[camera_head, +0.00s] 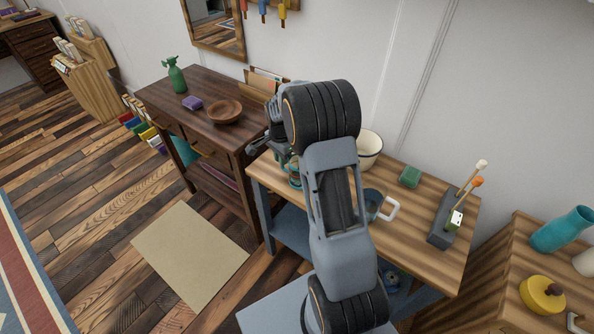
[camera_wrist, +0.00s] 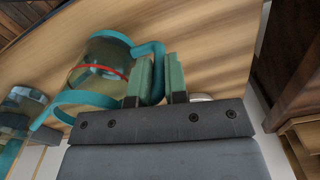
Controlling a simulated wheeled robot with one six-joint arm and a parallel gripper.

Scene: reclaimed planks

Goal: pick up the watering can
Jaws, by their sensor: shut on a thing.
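The watering can (camera_wrist: 104,52) shows in the wrist view as a see-through body with teal trim, a red band and curved teal tubing. My gripper (camera_wrist: 161,72) has its two green fingers closed around an upright teal part of it, to the right of the body. In the head view the can (camera_head: 294,173) shows only in part at the left end of the light wooden bench (camera_head: 410,238), with my arm covering much of it. The fingertips are hidden there. I cannot tell whether the can touches the bench top.
A white pot (camera_head: 369,147), a green block (camera_head: 410,176), a mug with a pale handle (camera_head: 388,209) and a grey holder (camera_head: 441,226) stand on the bench. A dark table (camera_head: 205,122) beside it holds a wooden bowl (camera_head: 224,111) and a green spray bottle (camera_head: 175,77).

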